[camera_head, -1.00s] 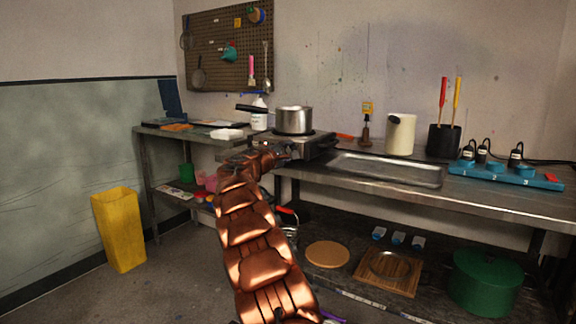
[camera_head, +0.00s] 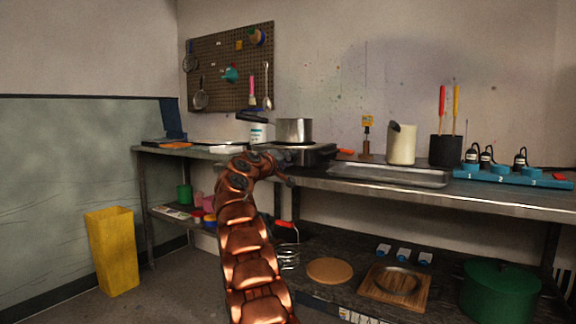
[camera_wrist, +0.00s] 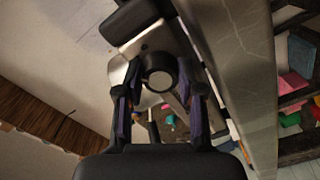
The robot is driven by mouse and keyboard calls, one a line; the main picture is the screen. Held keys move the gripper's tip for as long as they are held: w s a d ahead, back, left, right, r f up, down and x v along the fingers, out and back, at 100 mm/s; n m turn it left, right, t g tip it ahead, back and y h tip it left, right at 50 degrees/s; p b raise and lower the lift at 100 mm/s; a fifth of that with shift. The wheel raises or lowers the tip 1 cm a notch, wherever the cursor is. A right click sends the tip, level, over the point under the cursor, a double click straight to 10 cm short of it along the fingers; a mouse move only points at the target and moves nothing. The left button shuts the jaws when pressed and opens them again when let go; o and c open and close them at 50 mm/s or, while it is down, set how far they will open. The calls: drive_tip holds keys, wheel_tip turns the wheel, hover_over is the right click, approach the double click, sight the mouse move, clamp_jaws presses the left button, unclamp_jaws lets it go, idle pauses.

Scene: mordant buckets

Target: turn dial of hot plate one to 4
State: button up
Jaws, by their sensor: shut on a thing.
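The hot plate (camera_head: 318,156) sits on the steel table, and a steel pot (camera_head: 294,130) stands on it. My gripper (camera_wrist: 160,80) is shut on the dial, with one dark finger on each side. The dial's setting and any number marks cannot be read. In the head view my copper arm reaches the hot plate's front, and it hides the dial and the fingers.
A shallow metal tray (camera_head: 390,175) lies right of the hot plate. A blue rack (camera_head: 510,177) is at the far right. A yellow bin (camera_head: 111,252) stands on the floor at left. The lower shelf holds a green pot (camera_head: 500,292).

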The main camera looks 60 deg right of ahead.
drive_tip(key=shift+f+m+b, duration=0.15)
drive_tip(key=shift+m+b, duration=0.35)
drive_tip(key=shift+m, duration=0.6)
idle(0.3)
drive_tip(key=o, duration=1.1)
drive_tip(key=shift+o, duration=0.2)
drive_tip(key=shift+r, duration=0.2)
